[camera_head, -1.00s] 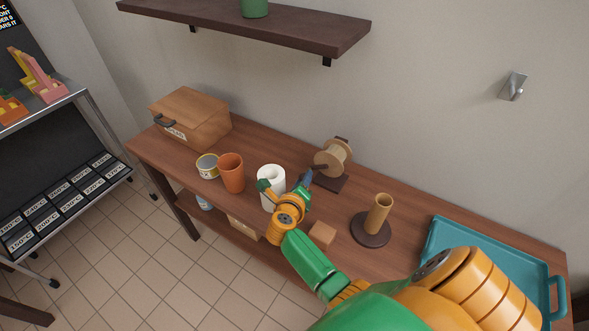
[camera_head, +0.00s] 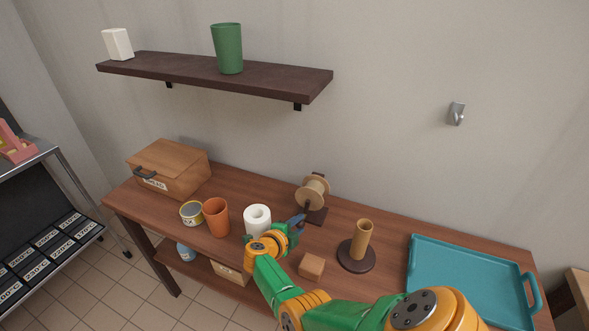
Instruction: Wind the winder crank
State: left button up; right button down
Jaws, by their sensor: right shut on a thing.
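The winder (camera_head: 312,194) is a pale wooden spool on a dark base, standing towards the back of the brown workbench. My right gripper (camera_head: 299,221) reaches it from the front left and is shut at its crank side. The crank's grip is mostly hidden between the fingers, and only a small dark part shows near the spool's lower left. My left gripper is not in view.
On the bench (camera_head: 236,180), a white roll (camera_head: 257,217), an orange cup (camera_head: 215,217) and a tin (camera_head: 191,213) stand left of my gripper. A wooden block (camera_head: 312,266), a post on a round base (camera_head: 362,241) and a teal tray (camera_head: 465,275) lie to the right. A shelf (camera_head: 190,70) overhangs behind.

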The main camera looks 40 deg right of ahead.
jog(key=shift+s+f+n, duration=0.1)
jog(key=shift+s+n, duration=0.1)
jog(key=shift+n, duration=0.1)
jog(key=shift+d+g, duration=0.1)
jog(key=shift+g, duration=0.2)
jog(key=c, duration=0.8)
grip_release()
jog(key=shift+c, duration=0.2)
jog(key=shift+d, duration=0.1)
